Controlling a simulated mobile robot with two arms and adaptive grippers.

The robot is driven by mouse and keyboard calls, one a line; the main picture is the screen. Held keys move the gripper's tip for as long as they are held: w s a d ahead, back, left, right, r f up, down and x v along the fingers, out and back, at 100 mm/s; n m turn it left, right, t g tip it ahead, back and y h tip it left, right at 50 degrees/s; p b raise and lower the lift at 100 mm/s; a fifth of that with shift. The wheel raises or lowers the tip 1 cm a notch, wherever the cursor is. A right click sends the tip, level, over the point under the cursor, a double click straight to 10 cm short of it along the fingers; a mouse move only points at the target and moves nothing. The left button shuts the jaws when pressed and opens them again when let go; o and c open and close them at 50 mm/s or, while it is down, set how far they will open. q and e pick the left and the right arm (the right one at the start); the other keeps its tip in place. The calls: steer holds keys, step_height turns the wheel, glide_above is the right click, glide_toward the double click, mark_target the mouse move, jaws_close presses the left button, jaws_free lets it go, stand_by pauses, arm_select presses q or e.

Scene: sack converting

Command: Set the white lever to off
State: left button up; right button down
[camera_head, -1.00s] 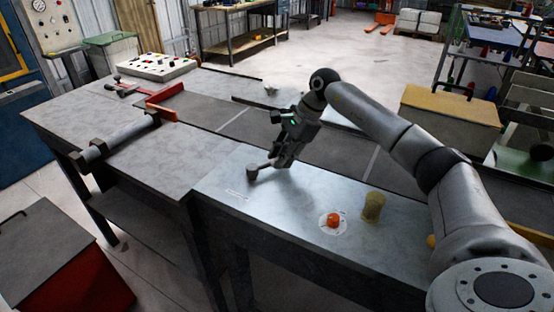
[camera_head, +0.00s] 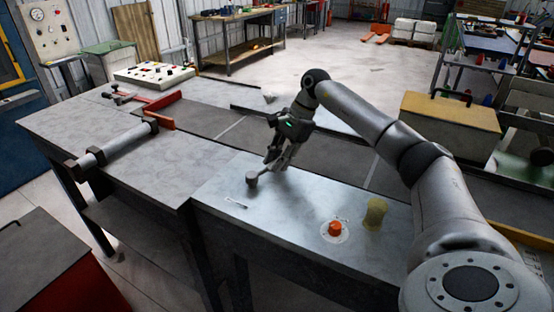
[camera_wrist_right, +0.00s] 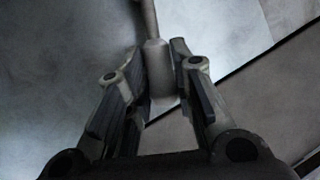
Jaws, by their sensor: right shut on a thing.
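The lever is a pale grey-white handle on a short round grey hub (camera_head: 252,178), standing on the metal bench top. Its handle runs from the hub up and to the right to my right gripper (camera_head: 272,160). In the right wrist view, the pale handle (camera_wrist_right: 157,57) lies between the two fingers of my right gripper (camera_wrist_right: 160,75), which is shut on it. The fingers hide part of the handle in the head view. A small marked label (camera_head: 236,204) lies on the bench in front of the hub; its text is too small to read. My left gripper is not in view.
An orange knob (camera_head: 335,227) on a white dial and a yellowish cylinder (camera_head: 376,213) stand on the bench to the right. A grey roller (camera_head: 115,147) lies on the left table. A dark conveyor strip (camera_head: 255,137) runs behind the bench.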

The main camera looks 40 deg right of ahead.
steer(key=c, duration=1.3)
jaws_free()
steer(key=shift+o, duration=0.2)
steer(key=shift+r, duration=0.1)
steer(key=v, duration=1.2)
